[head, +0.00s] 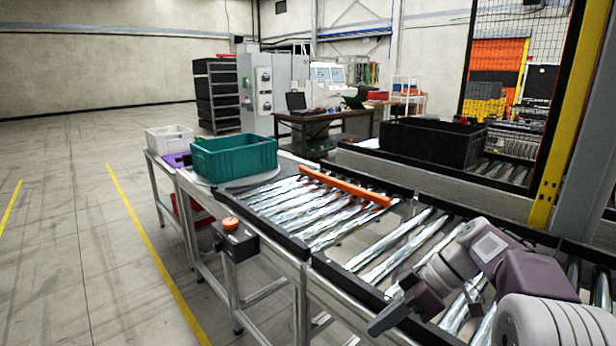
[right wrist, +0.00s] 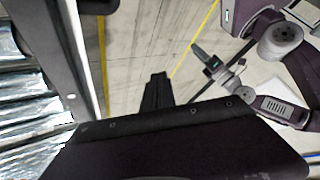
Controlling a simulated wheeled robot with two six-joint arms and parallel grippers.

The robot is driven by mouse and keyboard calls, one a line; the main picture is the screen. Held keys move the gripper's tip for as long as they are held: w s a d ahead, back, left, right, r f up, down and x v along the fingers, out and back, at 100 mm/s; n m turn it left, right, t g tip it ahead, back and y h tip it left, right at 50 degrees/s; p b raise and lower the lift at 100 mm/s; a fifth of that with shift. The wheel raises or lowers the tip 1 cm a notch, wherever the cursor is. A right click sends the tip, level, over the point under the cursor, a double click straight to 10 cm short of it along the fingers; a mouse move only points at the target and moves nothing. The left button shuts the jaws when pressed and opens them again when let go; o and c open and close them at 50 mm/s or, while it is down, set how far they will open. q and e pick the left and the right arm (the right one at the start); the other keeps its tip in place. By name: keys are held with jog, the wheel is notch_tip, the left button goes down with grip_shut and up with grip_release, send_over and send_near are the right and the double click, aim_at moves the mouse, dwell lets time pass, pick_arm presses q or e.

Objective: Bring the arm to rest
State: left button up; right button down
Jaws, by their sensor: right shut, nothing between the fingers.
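My right arm comes in from the lower right in the head view, its purple and grey links over the roller conveyor. My right gripper (head: 388,318) is low over the near edge of the conveyor, with nothing held. In the right wrist view the dark fingers of the right gripper (right wrist: 157,88) are together and empty, pointing over bare floor. Another arm of mine shows at the upper right of that view, with what looks like my left gripper (right wrist: 205,58) at its end. It is too small to tell its opening. The left arm is not in the head view.
The roller conveyor (head: 330,220) carries an orange bar (head: 345,186). A teal crate (head: 235,158) stands at its far end, a white bin (head: 169,138) beyond. A red-orange button box (head: 232,240) sticks out at the side. A black crate (head: 430,145) stands behind. Floor at left is clear.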

jog(key=s+a+f+m+g+h, duration=0.1)
jog(key=s+a+f+m+h, duration=0.3)
jog(key=s+f, duration=0.5)
jog(key=s+d+f+m+t+h, duration=0.1)
jog(key=s+d+f+m+h, duration=0.4)
jog(key=f, duration=0.5)
notch_tip(320, 180, up, 14)
jog(key=w+d+m+t+p, duration=0.1)
jog(key=m+p, duration=0.3)
jog(key=p, duration=1)
jog(key=shift+w+d+r+t+y, duration=0.15)
jog(key=shift+w+r+t+y, duration=0.15)
jog(key=shift+w, duration=0.15)
